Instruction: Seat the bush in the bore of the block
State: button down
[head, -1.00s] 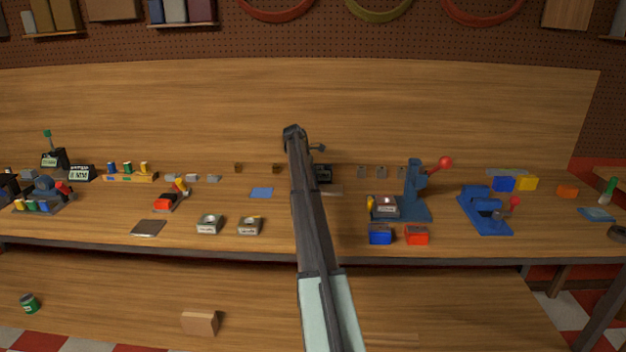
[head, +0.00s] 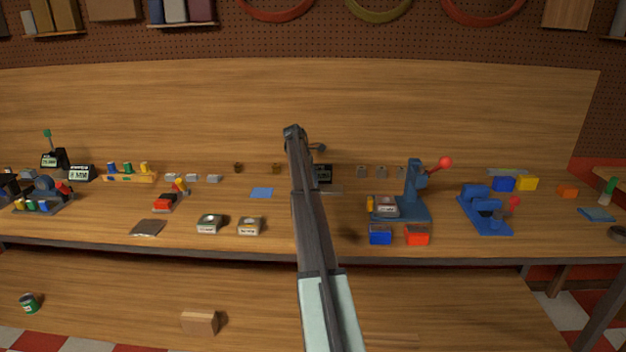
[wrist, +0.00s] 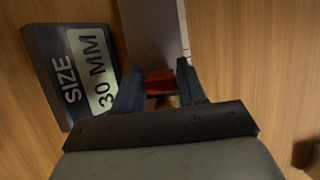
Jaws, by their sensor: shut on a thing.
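My gripper (wrist: 160,88) has its two blue-grey fingers shut on a small red piece (wrist: 159,80) in the wrist view. I cannot tell from its shape whether it is the bush. Beyond it lies a grey metal plate or bar (wrist: 150,35). In the head view my arm hides the gripper and the red piece. A grey block (head: 386,208) sits at the base of a blue press (head: 415,188) with a red-knobbed lever. Two more grey blocks, one (head: 209,224) and another (head: 249,227), stand left of my arm. Their bores are too small to make out clearly.
A dark sign reading "SIZE 30 MM" (wrist: 85,72) stands close left of my gripper. A blue box (head: 380,235) and a red box (head: 416,235) stand at the front edge. A second blue tool (head: 484,210) stands right. Bench between the blocks and my arm is clear.

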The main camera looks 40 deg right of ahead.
jog(key=shift+s+d, duration=0.65)
jog(key=c, duration=0.7)
grip_release()
jog(key=shift+r, duration=0.1)
jog(key=v, duration=1.3)
jog(key=shift+w+a+r, duration=0.1)
jog(key=shift+r, duration=0.2)
